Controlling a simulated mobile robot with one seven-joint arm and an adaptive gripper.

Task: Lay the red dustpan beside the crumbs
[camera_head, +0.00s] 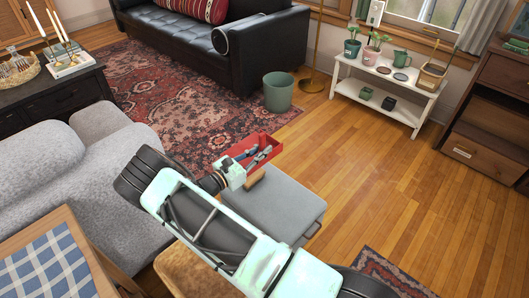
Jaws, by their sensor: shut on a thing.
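The red dustpan (264,138) is a shallow red tray shape in the middle of the view, just past the end of my arm. My gripper (256,156) is shut on it, with the grey and bluish fingers showing against the red. My wrist hides part of the dustpan, and the exact grip point is too small to make out. The dustpan appears over the far edge of a grey flat-topped seat or box (270,205); I cannot tell whether it touches it. I cannot make out any crumbs.
A green bin (279,92) stands past the dustpan, near a black sofa (235,50) and a patterned rug (160,95). A white shelf (385,90) with plants is at the back right. A grey armchair (60,170) is left. Wooden floor (370,180) is clear at right.

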